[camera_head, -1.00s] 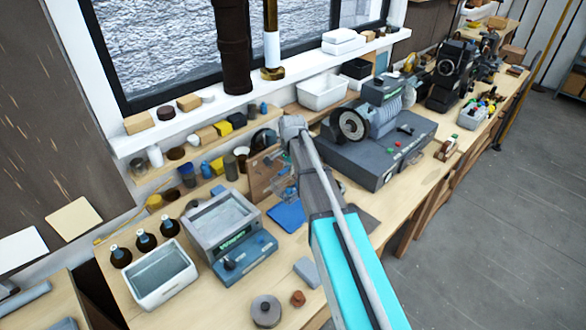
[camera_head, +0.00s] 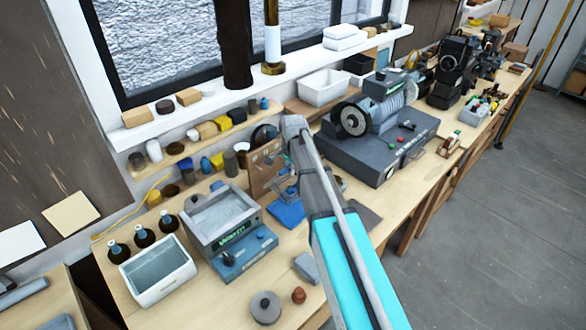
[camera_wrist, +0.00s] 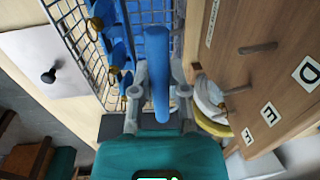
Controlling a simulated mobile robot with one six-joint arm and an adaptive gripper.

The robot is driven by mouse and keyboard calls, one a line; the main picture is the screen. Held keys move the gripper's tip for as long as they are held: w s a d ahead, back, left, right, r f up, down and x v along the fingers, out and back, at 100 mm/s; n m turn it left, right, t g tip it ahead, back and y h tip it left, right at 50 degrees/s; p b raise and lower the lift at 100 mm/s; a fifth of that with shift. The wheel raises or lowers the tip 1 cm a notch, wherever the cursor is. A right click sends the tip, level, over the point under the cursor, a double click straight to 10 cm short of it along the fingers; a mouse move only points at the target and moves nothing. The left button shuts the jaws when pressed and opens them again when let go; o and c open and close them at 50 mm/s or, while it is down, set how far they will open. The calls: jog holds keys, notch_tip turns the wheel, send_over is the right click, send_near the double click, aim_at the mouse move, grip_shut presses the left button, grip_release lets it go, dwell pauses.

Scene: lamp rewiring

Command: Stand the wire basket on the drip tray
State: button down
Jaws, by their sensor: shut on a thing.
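The wire basket (camera_wrist: 88,50) fills the upper left of the wrist view, with blue pieces with brass-coloured ends inside its mesh. My gripper (camera_wrist: 159,97) is shut on the basket's blue bar handle (camera_wrist: 158,75). In the head view, the basket (camera_head: 284,187) is small and partly hidden behind my arm. A flat blue tray (camera_head: 287,214), which looks like the drip tray, lies on the bench just below the basket in the picture. I cannot tell whether the basket touches it.
An upright wooden board (camera_head: 264,170), with pegs and letters in the wrist view, stands close beside the basket. A grey cleaning bath (camera_head: 236,241) and a white basin (camera_head: 158,272) stand to the left. A grey machine (camera_head: 378,150) stands to the right.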

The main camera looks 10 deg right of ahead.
jog(key=shift+g+h, duration=0.3)
jog(key=shift+g, duration=0.1)
jog(key=shift+s+f, duration=0.1)
jog(key=shift+f, duration=0.05)
jog(key=shift+f+b, duration=4.6)
jog(key=shift+b, duration=0.1)
jog(key=shift+f, duration=0.15)
jog(key=c, duration=0.6)
grip_release()
jog(key=shift+o, duration=0.2)
jog(key=shift+r, duration=0.2)
notch_tip(320, 180, up, 9)
jog(key=p, duration=0.9)
jog(key=shift+r, duration=0.2)
